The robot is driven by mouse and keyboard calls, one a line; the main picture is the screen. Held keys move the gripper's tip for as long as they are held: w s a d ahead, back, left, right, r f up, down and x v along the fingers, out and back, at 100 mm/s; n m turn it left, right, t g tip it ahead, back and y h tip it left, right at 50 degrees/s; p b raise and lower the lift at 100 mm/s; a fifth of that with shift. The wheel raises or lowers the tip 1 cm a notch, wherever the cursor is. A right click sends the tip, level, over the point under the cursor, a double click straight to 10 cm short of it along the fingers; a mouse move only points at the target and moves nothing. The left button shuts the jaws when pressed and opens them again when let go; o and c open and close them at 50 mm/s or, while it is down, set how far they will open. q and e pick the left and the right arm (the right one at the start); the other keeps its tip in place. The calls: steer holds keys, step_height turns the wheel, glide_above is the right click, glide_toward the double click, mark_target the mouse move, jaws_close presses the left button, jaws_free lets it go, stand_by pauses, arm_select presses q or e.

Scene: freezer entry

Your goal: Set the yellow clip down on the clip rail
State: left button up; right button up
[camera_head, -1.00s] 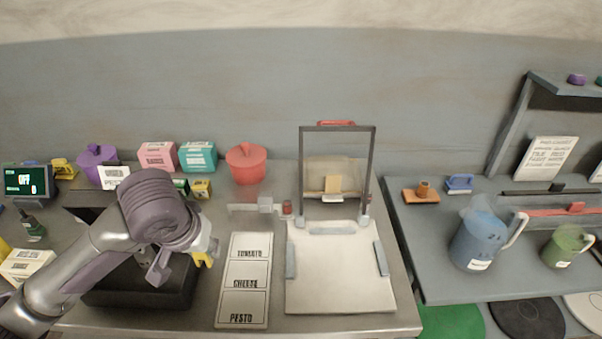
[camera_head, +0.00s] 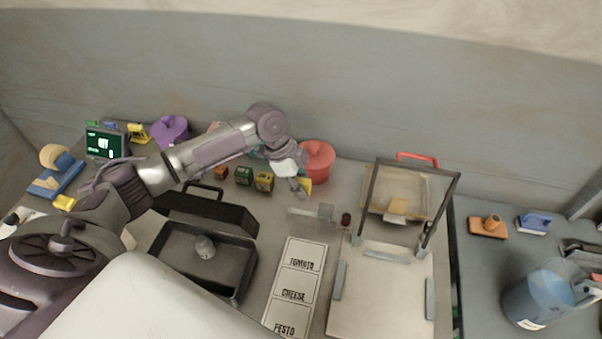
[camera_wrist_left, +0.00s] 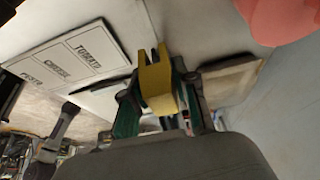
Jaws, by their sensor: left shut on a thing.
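I cannot tell for sure which part is the clip rail; a short pale strip with a grey block (camera_head: 326,212) lies below the gripper. My right gripper is not in view.
Small labelled green (camera_head: 243,175) and yellow (camera_head: 264,182) blocks stand left of the gripper. A labelled card (camera_head: 296,285) lies in front. A dark upright frame (camera_head: 368,200) with a red handle stands to the right. An open black box (camera_head: 245,265) is front left.

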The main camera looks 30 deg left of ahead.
arm_select(q)
steer(key=shift+s+d+r, duration=0.15)
steer(key=shift+s, duration=0.15)
steer(key=shift+w, duration=0.1)
steer(key=shift+f+b, duration=0.3)
steer(key=shift+f, duration=0.5)
steer(key=shift+f+b, duration=0.45)
steer(key=shift+f, duration=0.35)
steer(key=shift+f+b, duration=0.4)
steer(key=shift+f, duration=0.4)
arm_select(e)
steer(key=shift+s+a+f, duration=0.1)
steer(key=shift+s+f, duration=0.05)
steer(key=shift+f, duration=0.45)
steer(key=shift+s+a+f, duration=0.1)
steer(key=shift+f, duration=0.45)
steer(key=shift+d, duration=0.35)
